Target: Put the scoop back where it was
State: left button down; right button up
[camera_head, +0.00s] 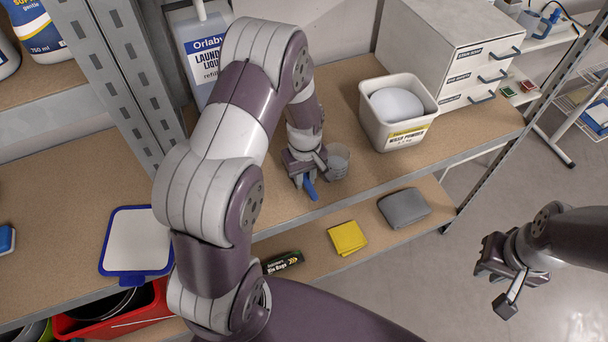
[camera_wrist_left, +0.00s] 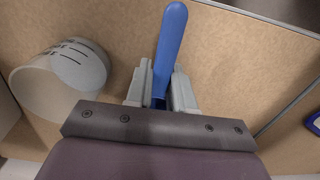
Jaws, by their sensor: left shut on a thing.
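My left gripper (camera_head: 308,172) is low over the upper shelf, its two fingers closed on a blue handle (camera_head: 311,190). The handle, which looks like the scoop's, also shows between the fingers in the left wrist view (camera_wrist_left: 171,45). The rest of the scoop is hidden by the gripper. A clear measuring cup (camera_head: 338,161) with dark marks stands just right of the gripper; it appears at the left in the wrist view (camera_wrist_left: 60,82). The white wash powder tub (camera_head: 405,137) stands further right, with a pale rounded mound inside. My right gripper (camera_head: 500,279) is open and empty over the floor.
A laundry liquid bottle (camera_head: 196,50) stands behind my left arm. A white drawer unit (camera_head: 440,50) stands behind the tub. On the lower shelf lie a yellow cloth (camera_head: 347,238) and a grey one (camera_head: 404,208). The shelf's front edge (camera_head: 420,172) is close to the gripper.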

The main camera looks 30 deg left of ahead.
aim_at(305, 178)
pick_arm(q)
jog(key=shift+w+f, duration=0.1)
jog(key=shift+w, duration=0.05)
jog(key=c, duration=1.4)
grip_release()
jog(key=shift+f, duration=0.1)
jog(key=o, duration=0.4)
notch_tip(305, 178, up, 12)
jog(key=s+d+m, duration=0.1)
jog(key=s+m, duration=0.2)
jog(key=s+d+r+m+t, duration=0.1)
jog(key=s+d+m, duration=0.1)
jog(key=s+m, duration=0.1)
jog(key=s+d+r+m, duration=0.1)
jog(key=s+m, duration=0.3)
jog(key=s, duration=0.1)
jog(key=shift+s+d+t, duration=0.2)
jog(key=shift+d+t, duration=0.1)
jog(key=shift+d, duration=0.1)
